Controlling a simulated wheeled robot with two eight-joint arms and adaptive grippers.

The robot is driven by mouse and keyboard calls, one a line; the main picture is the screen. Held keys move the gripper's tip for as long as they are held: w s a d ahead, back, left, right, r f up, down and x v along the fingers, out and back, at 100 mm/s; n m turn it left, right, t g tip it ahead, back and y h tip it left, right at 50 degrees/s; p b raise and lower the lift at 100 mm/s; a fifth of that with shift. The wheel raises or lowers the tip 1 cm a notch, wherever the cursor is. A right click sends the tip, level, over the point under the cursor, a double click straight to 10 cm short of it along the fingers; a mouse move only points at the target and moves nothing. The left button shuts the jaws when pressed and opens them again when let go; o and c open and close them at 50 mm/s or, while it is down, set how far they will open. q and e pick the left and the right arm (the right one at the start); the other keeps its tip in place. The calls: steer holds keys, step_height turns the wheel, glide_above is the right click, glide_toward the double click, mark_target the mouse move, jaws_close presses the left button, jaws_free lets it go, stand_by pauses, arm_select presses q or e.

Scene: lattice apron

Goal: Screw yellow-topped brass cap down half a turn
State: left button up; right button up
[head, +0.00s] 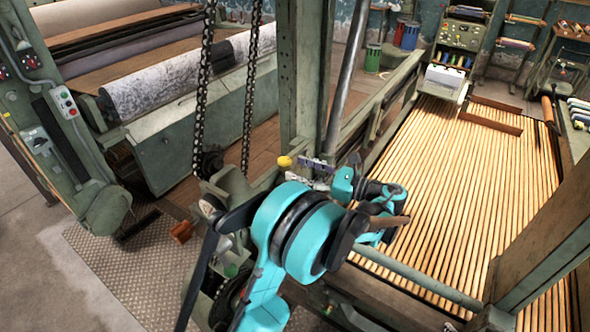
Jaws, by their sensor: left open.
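A small yellow-topped cap (284,162) shows near the middle of the head view, on the green machine frame beside the upright post. Its brass part is too small to make out, and I cannot tell how far down it is screwed. My left gripper (382,206) is at the end of the teal and black arm, to the right of the cap and lower in the picture. It is apart from the cap and open. Its fingers are small and partly hidden by my wrist. My right gripper is out of view.
A patterned roll (175,80) lies at upper left. A control box (66,102) is at far left. Bare floor (70,260) shows lower left.

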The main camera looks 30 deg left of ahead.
mark_target(284, 164)
arm_select(q)
steer(key=shift+a, duration=1.3)
steer(key=c, duration=1.2)
steer(key=shift+o, duration=0.2)
steer(key=shift+s+m+t, duration=0.2)
steer(key=shift+m+t, duration=0.35)
steer(key=shift+t, duration=0.35)
steer(key=shift+s+m+t, duration=0.2)
steer(key=shift+m+t, duration=0.35)
steer(key=shift+t, duration=0.35)
steer(key=m+t, duration=0.1)
steer(key=m+t+h, duration=0.1)
steer(key=t, duration=0.1)
steer(key=shift+s+t, duration=0.2)
steer(key=shift+t, duration=0.1)
